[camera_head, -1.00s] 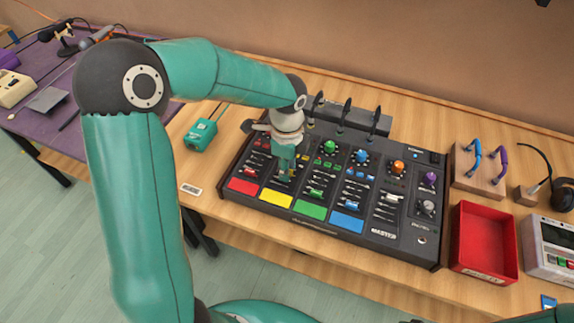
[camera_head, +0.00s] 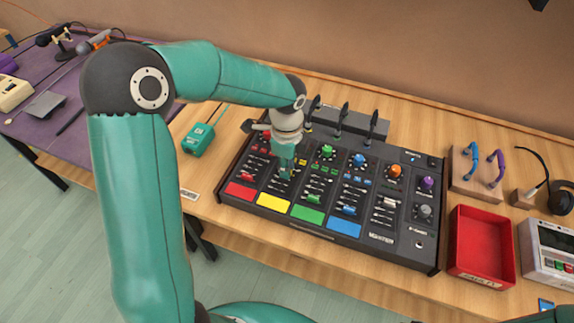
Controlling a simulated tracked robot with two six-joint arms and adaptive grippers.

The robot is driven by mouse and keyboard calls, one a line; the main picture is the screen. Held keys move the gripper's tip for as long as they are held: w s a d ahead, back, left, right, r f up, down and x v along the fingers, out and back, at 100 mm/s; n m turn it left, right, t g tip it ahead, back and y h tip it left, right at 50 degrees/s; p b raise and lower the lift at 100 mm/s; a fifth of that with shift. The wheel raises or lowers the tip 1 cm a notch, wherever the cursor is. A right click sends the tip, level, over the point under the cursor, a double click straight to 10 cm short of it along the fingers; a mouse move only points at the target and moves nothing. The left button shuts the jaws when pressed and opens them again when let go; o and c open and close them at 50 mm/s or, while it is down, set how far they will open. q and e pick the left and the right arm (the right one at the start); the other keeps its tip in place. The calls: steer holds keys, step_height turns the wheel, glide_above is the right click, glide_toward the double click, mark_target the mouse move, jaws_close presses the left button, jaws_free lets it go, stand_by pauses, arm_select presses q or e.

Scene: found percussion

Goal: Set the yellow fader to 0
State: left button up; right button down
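The mixer (camera_head: 232,203) stands on the wooden table, with red, yellow, green and blue channel strips. The yellow label (camera_head: 273,203) marks the second channel from the left. My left gripper (camera_head: 285,177) points down over the yellow channel's fader slot. Its fingers look close together, but I cannot tell whether they are shut or hold the fader cap. The yellow fader cap is hidden behind the gripper. The red fader cap (camera_head: 246,175), green fader cap (camera_head: 315,199) and blue fader cap (camera_head: 348,210) show on the neighbouring channels. My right gripper is not in view.
Upright black levers (camera_head: 343,118) stand behind the mixer. A teal box (camera_head: 198,139) lies to its left. A red tray (camera_head: 482,245) and a wooden block with blue and purple hooks (camera_head: 475,178) are to its right. Bare table lies between the teal box and mixer.

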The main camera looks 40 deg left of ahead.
arm_select(q)
steer(key=shift+o, duration=1.1)
steer(key=shift+w+f, duration=0.1)
step_height(320, 180, up, 12)
